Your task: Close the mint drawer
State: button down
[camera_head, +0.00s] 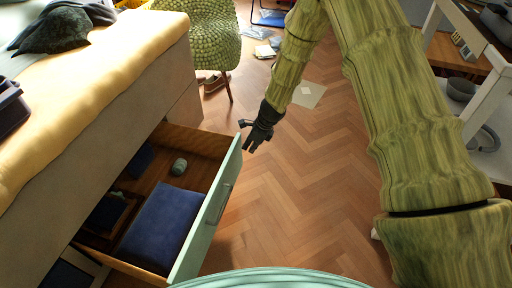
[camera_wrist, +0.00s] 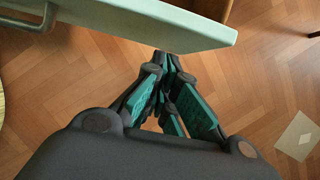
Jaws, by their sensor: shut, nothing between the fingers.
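The mint drawer (camera_head: 208,217) is pulled out from the cabinet under the bed-like top. Its pale mint front has a bar handle (camera_head: 218,205), and inside lie a dark blue folded item (camera_head: 160,228), a small grey-green object (camera_head: 179,166) and other dark items. My gripper (camera_head: 247,137) is shut and empty, just right of the far end of the drawer front. In the wrist view, my fingers (camera_wrist: 168,62) point toward the mint front (camera_wrist: 150,24), with the handle (camera_wrist: 35,22) at upper left. I cannot tell whether the fingertips touch the front.
A green patterned chair (camera_head: 208,35) stands beyond the drawer. White shelving (camera_head: 470,90) is at the right. A pale square sheet (camera_head: 308,94) lies on the wooden floor, also at the right of the wrist view (camera_wrist: 297,136). The floor right of the drawer (camera_head: 300,190) is clear.

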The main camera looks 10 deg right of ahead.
jog(key=shift+w+a+b, duration=0.35)
jog(key=shift+w+a, duration=0.2)
jog(key=shift+a, duration=0.35)
